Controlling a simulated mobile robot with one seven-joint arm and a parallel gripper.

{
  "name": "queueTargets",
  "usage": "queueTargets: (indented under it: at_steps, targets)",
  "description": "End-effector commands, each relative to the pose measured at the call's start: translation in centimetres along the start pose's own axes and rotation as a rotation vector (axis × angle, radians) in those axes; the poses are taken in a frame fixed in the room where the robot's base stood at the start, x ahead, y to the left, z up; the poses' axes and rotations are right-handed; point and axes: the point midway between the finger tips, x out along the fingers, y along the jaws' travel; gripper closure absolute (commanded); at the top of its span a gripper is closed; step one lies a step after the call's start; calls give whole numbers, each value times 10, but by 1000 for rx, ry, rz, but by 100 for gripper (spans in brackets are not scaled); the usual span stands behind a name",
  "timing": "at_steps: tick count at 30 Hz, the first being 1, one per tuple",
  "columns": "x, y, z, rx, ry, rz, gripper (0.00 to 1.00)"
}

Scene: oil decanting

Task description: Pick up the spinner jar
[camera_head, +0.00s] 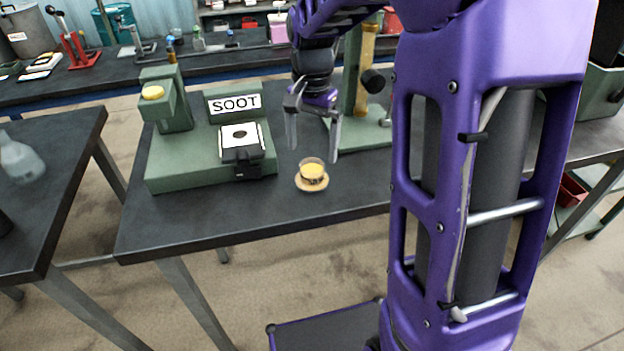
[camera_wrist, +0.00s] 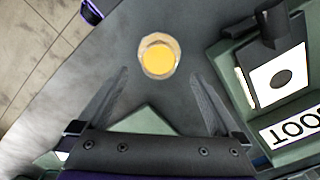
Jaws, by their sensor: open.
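The spinner jar is most likely the small clear jar (camera_head: 312,171) with yellow oil in it. My gripper (camera_head: 314,145) is open and empty, above and just behind the jar in the head view. In the wrist view its fingers (camera_wrist: 160,75) stand apart on either side, touching nothing.
A green machine with a SOOT sign (camera_head: 234,103) stands left of the jar, its black clamp (camera_head: 248,165) close by. A green stand with a brass tube (camera_head: 365,75) stands behind right. The dark tabletop (camera_head: 215,207) is bare in front. Another table with a clear flask (camera_head: 20,160) is at left.

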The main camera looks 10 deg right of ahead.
Motion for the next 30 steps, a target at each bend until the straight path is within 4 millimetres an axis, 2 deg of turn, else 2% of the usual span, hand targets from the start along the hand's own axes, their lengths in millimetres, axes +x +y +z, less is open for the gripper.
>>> queueTargets:
  at_steps: [1,8,16,26,30]
  targets:
    - [8,0,0,0,-1,1,0]
    - [23,1,1,0,0,1,0]
    - [62,2,4,1,-1,1,0]
    - [67,2,3,0,1,-1,0]
    - [67,2,3,0,1,0,25]
